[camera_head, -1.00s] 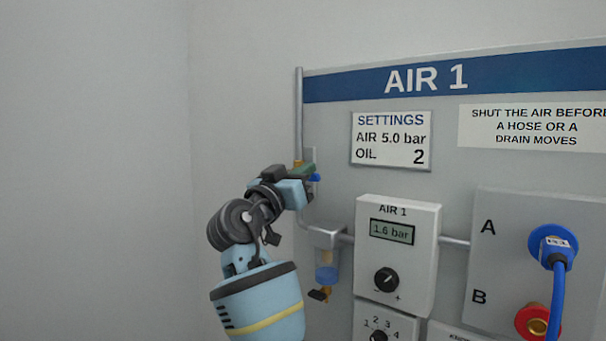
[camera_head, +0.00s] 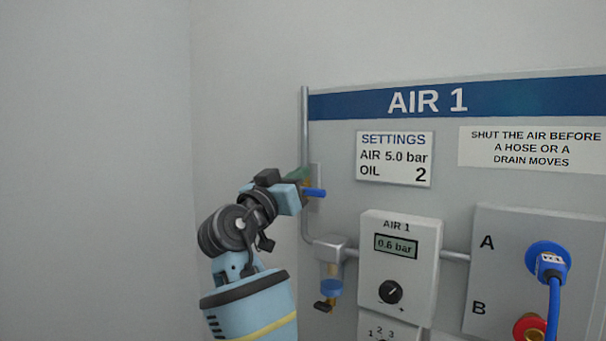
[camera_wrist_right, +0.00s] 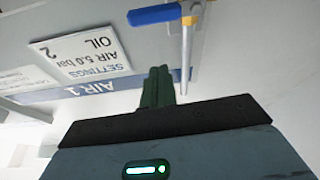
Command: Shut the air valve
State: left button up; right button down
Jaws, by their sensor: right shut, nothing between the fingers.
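The air valve's blue lever (camera_head: 315,193) sits on the vertical pipe at the panel's left edge and points right, crosswise to the pipe. It also shows at the top of the right wrist view (camera_wrist_right: 153,14), with the pipe (camera_wrist_right: 187,55) running down from the valve. My right gripper (camera_head: 300,174) is beside the valve and hides part of it. In the right wrist view its green fingers (camera_wrist_right: 157,84) are together and empty, apart from the lever. The AIR 1 gauge (camera_head: 396,246) reads 0.6 bar. My left gripper is out of view.
A filter unit (camera_head: 330,270) hangs on the pipe below the valve. A knob (camera_head: 390,292) sits under the gauge display. A blue hose (camera_head: 553,300) is plugged into port A at right. Left of the panel is bare wall.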

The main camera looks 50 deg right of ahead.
jog(key=v, duration=0.6)
jog(key=shift+b, duration=0.35)
jog(key=shift+s+f, duration=0.1)
jog(key=shift+f, duration=0.05)
